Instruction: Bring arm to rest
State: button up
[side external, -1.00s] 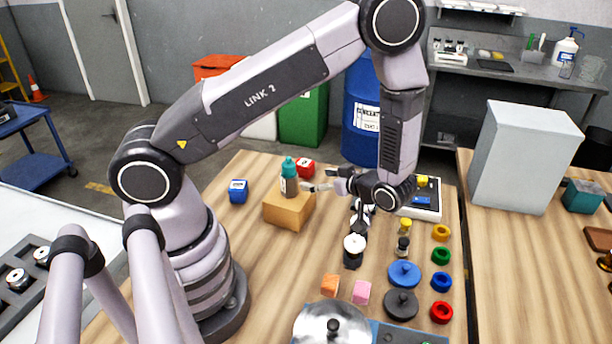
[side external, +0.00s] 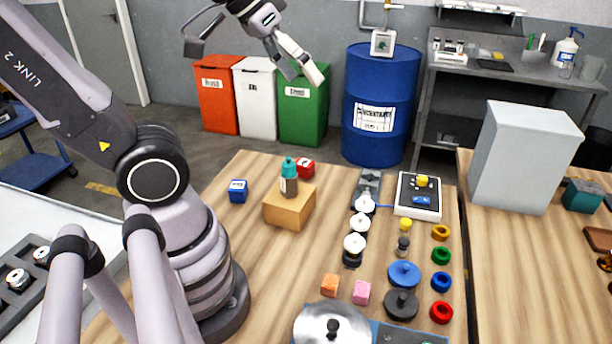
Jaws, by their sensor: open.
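My gripper (side external: 302,75) hangs in the upper middle of the side external view, high above the table and in front of the bins. Its fingers point down and to the right. They look apart, with nothing between them. My upper arm link leans up and to the left and leaves the picture at the top left; the rest of the arm up to the wrist is out of view. A brown bottle with a teal cap (side external: 289,178) stands upright on a wooden block (side external: 288,211) on the table, well below my gripper and apart from it.
A blue barrel (side external: 380,85) and a green bin (side external: 302,120) stand behind. Air above the table is clear.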

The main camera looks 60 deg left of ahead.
jog(key=s+a+f+m+g+y, duration=0.1)
jog(key=s+a+y, duration=0.1)
jog(key=s, duration=0.4)
jog(key=shift+a, duration=0.75)
